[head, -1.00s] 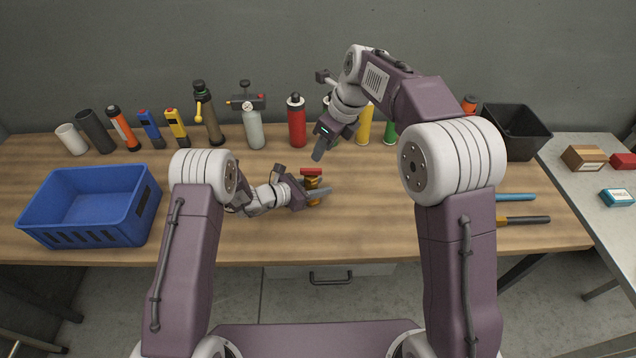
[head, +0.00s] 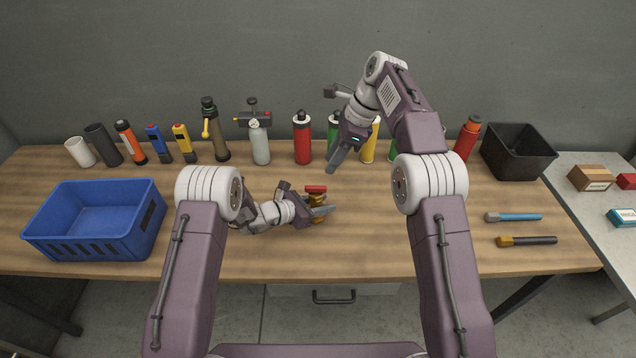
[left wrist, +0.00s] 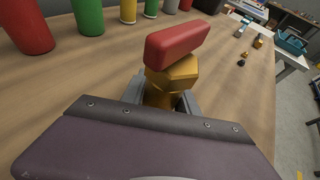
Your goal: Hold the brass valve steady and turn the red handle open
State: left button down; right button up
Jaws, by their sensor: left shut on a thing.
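The brass valve (head: 317,219) stands on the wooden bench, with the red handle (head: 316,189) on top of it. In the left wrist view the red handle (left wrist: 177,43) is a rounded bar above the brass body (left wrist: 174,76). My left gripper (head: 318,209) is shut on the brass body, below the handle; its fingers (left wrist: 161,98) show on both sides of the brass. The lower part of the valve is hidden by my gripper. My right gripper (head: 334,162) is up and behind the valve, apart from the handle, fingers angled down; their gap cannot be made out.
A blue crate (head: 140,232) stands at the left. Bottles and flashlights line the back, including a red bottle (head: 302,140). A black bin (head: 519,170) is at the back right. The bench front is clear.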

aim_at(316, 186)
jog(key=x, duration=1)
grip_shut()
